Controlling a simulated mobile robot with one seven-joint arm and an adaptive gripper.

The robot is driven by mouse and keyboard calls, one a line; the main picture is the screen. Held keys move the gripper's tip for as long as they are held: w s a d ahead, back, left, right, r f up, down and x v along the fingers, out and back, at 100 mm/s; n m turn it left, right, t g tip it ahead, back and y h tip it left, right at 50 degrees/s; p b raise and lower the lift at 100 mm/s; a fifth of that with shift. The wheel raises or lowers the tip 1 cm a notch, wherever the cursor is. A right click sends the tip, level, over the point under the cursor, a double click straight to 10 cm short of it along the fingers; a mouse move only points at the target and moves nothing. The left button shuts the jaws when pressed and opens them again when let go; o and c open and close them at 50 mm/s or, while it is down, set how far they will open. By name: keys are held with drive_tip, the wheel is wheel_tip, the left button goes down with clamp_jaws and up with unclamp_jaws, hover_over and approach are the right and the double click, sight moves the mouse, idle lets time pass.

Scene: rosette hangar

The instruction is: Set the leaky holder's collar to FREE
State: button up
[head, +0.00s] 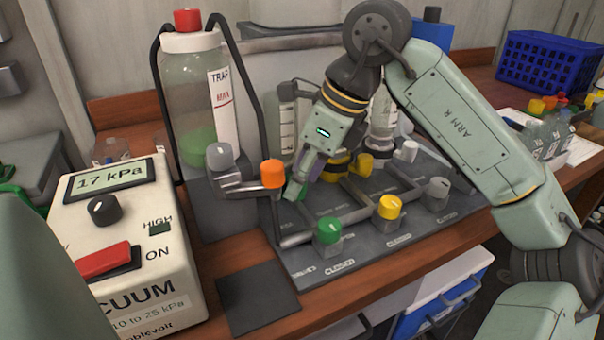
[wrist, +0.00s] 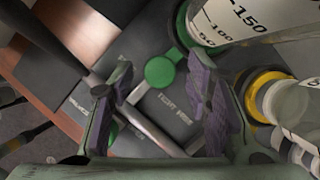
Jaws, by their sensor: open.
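My gripper (head: 303,180) is open over the manifold board, at the left holder. In the wrist view, the green collar (wrist: 183,30) rings the foot of a graduated clear cup (wrist: 250,18). Its round green tab (wrist: 160,72) lies between my spread fingers (wrist: 160,98), seemingly apart from both. Lettering on the plate below the tab is too small to read surely. A yellow collar (wrist: 258,92) of the neighbouring holder is right of my right finger; its yellow tab shows in the head view (head: 363,163). My gripper mostly hides the green collar in the head view. I cannot tell which holder leaks.
Green (head: 328,230), yellow (head: 390,207), grey (head: 437,188) and orange (head: 272,174) valve knobs stand around the pipes. The trap bottle (head: 190,110) and its hoses stand left, beside the vacuum pump (head: 130,240), reading 17 kPa. A blue basket (head: 548,68) is far right.

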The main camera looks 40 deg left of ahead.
drive_tip(key=shift+f, duration=0.1)
drive_tip(key=shift+c, duration=0.4)
clamp_jaws()
idle(0.5)
